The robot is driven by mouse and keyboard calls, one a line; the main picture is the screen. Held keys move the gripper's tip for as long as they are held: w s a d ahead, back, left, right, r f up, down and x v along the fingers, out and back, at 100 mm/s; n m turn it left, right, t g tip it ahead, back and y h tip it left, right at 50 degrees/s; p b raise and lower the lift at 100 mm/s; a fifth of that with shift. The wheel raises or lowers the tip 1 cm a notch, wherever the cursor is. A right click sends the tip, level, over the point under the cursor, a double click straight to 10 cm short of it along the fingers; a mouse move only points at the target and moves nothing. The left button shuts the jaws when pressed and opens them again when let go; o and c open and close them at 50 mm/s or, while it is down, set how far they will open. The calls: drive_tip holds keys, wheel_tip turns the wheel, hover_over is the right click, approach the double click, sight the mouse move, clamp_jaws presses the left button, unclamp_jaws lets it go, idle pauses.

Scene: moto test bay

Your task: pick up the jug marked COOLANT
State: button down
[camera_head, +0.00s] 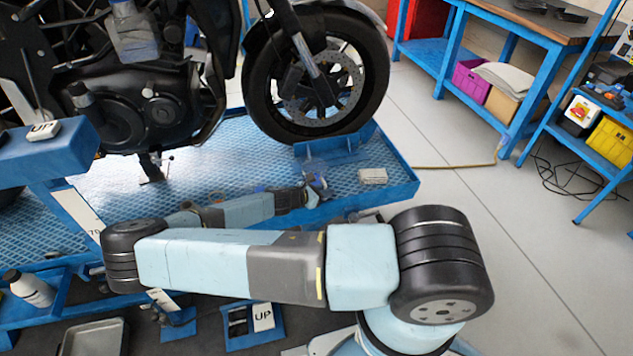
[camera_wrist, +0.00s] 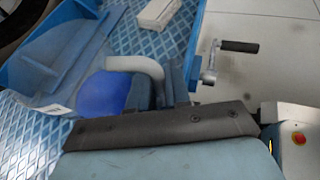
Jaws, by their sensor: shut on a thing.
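My gripper (camera_wrist: 160,88) is shut on a pale curved piece (camera_wrist: 140,65), like a handle or spout, in the wrist view. A rounded blue thing (camera_wrist: 103,92) shows right beside the fingers; I cannot tell whether the two are one object. No COOLANT marking is readable, so I cannot say that this is the jug. In the head view my gripper (camera_head: 316,188) is over the right part of the blue lift platform (camera_head: 230,135), below the front wheel, and what it holds is too small to make out. A translucent container (camera_head: 134,38) shows at the motorcycle's upper left.
A blue wheel chock (camera_wrist: 60,50) and a white box (camera_wrist: 155,14) are close to my gripper. A crank with a black grip (camera_wrist: 238,46) sticks out past the platform edge. A white bottle (camera_head: 31,288) stands at lower left.

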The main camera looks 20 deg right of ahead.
sight(325, 184)
drive_tip(key=shift+r, duration=0.1)
idle(0.6)
drive_tip(key=shift+r, duration=1.3)
drive_tip(key=shift+s+a+r, duration=0.1)
drive_tip(key=shift+a+r, duration=0.1)
drive_tip(key=shift+r, duration=0.15)
drive_tip(key=s+a+r, duration=0.8)
drive_tip(key=a+r, duration=0.1)
drive_tip(key=a, duration=0.1)
drive_tip(key=shift+s+r, duration=0.25)
drive_tip(key=shift+s, duration=0.1)
